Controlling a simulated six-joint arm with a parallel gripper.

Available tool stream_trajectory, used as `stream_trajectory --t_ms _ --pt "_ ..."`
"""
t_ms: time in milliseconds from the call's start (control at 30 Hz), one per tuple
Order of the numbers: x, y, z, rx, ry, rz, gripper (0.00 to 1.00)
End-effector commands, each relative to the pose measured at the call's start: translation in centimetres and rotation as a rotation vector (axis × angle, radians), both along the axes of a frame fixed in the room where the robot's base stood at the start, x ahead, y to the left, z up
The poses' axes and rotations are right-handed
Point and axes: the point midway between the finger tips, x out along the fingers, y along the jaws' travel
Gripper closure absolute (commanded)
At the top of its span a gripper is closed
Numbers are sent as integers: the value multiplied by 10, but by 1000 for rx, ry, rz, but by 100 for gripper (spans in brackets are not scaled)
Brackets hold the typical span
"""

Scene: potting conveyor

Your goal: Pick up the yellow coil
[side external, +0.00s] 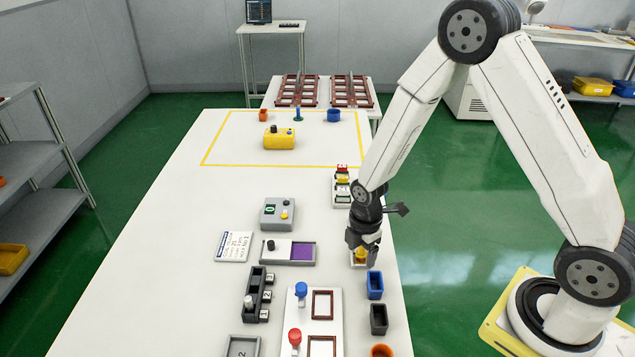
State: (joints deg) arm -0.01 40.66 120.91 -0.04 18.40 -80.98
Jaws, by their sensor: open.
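A small yellow piece, which looks like the yellow coil (360,254), sits in a small pale holder (357,265) near the table's right edge. My gripper (363,256) points down right over it, with its dark fingers open around or just in front of the yellow piece. The fingers and wrist hide part of it, and I cannot tell whether they touch it. Another yellow piece (342,181) stands farther back in a white rack with a red one.
A blue bin (375,285), a dark bin (379,319) and an orange cup (381,351) stand in front of my gripper. The table's left side is clear.

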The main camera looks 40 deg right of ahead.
Motion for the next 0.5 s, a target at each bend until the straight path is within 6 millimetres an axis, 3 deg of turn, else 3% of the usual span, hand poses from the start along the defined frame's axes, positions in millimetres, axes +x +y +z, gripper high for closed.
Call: stream_trajectory --t_ms 267,500 --pt "0 0 0 0 0 0 23" --pt "0 0 0 0 0 0 100"
